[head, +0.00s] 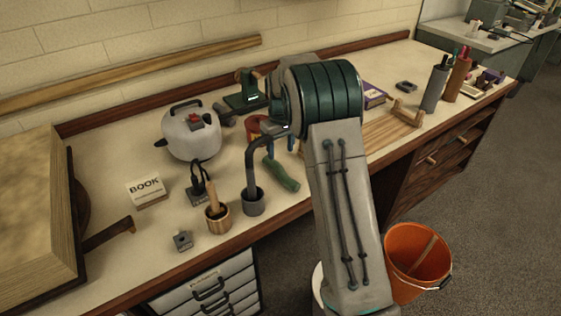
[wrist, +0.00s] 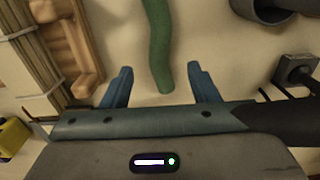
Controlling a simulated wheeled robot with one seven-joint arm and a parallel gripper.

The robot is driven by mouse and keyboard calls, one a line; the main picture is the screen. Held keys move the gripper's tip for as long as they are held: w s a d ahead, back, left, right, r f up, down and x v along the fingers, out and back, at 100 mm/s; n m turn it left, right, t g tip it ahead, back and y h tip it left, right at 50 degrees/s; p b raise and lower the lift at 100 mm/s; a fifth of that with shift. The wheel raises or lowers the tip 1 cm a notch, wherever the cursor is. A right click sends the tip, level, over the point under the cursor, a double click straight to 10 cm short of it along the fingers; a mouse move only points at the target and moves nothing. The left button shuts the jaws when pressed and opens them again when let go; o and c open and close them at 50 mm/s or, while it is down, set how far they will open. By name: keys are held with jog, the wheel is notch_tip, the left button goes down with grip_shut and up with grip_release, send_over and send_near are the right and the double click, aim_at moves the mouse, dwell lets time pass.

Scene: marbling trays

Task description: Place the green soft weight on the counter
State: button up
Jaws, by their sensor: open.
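The green soft weight (head: 281,174) is a long, slightly bent green roll lying on the counter (head: 300,208), to the left of my arm in the head view. In the wrist view the green soft weight (wrist: 158,42) runs down from the top edge, its near end between the lines of the two fingers. My gripper (wrist: 160,82) has two blue fingers spread wide apart with nothing held. I cannot tell how high the fingers are above the counter.
A grey cup (head: 253,203) with a curved dark handle piece stands close to the weight. A wooden cup (head: 218,219), a white kettle (head: 191,135) and a book block (head: 147,191) are further left. A wooden rack (head: 393,130) lies right. An orange bucket (head: 416,262) stands on the floor.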

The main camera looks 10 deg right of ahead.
jog(key=s+r+m+t, duration=0.1)
jog(key=s+r+m, duration=0.2)
jog(key=s+r, duration=1.1)
jog(key=s+f+m+t, duration=0.1)
jog(key=s+f, duration=0.1)
jog(key=s, duration=0.8)
jog(key=s+f, duration=0.1)
jog(key=s, duration=0.9)
jog(key=shift+s+d+f+m+t, duration=0.2)
jog(key=shift+d+f+m+t, duration=0.2)
